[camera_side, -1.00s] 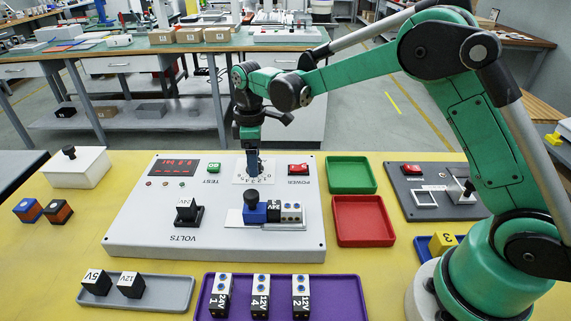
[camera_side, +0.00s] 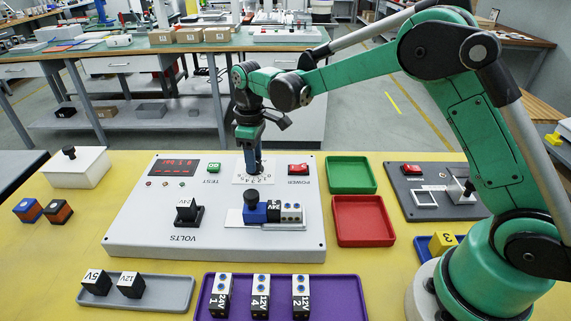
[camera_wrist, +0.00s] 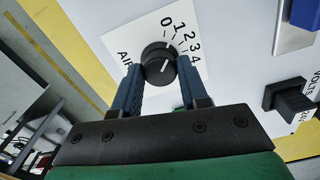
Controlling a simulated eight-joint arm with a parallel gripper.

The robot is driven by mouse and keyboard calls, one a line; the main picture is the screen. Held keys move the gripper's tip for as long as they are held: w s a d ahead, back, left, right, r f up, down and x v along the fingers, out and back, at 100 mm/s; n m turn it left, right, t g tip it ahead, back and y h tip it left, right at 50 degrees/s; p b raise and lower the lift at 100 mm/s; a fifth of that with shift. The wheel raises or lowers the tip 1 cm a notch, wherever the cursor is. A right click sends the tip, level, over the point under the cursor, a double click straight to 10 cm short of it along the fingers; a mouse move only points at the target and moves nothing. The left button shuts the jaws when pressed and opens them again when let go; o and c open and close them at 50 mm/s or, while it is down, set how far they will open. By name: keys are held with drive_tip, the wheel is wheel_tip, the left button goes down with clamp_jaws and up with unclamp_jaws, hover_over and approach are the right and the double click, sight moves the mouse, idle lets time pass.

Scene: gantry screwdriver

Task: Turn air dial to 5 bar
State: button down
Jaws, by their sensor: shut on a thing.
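The air dial is a round black knob (camera_wrist: 157,57) with a white pointer line, on a white scale plate (camera_wrist: 121,36) on the panel. In the wrist view 0, 1, 2, 3 and 4 show; a 5 is not visible there. My gripper (camera_wrist: 159,70) is shut on the knob, one blue finger on each side. In the side view my gripper (camera_side: 256,171) points down onto the scale plate (camera_side: 240,179) and mostly hides the knob.
The light grey panel (camera_side: 135,228) also bears a red display (camera_side: 174,166), a green test button (camera_side: 213,167), a red power switch (camera_side: 298,169), a volts selector (camera_side: 187,209) and a clamp with a blue block (camera_side: 254,212). Green (camera_side: 351,174) and red (camera_side: 363,221) trays lie to the right.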

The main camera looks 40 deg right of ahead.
drive_tip(key=m, duration=0.4)
drive_tip(key=shift+m, duration=0.3)
drive_tip(key=m, duration=0.3)
drive_tip(key=shift+m, duration=0.3)
drive_tip(key=m, duration=0.4)
drive_tip(key=shift+m, duration=2.2)
drive_tip(key=shift+c, duration=2.3)
unclamp_jaws()
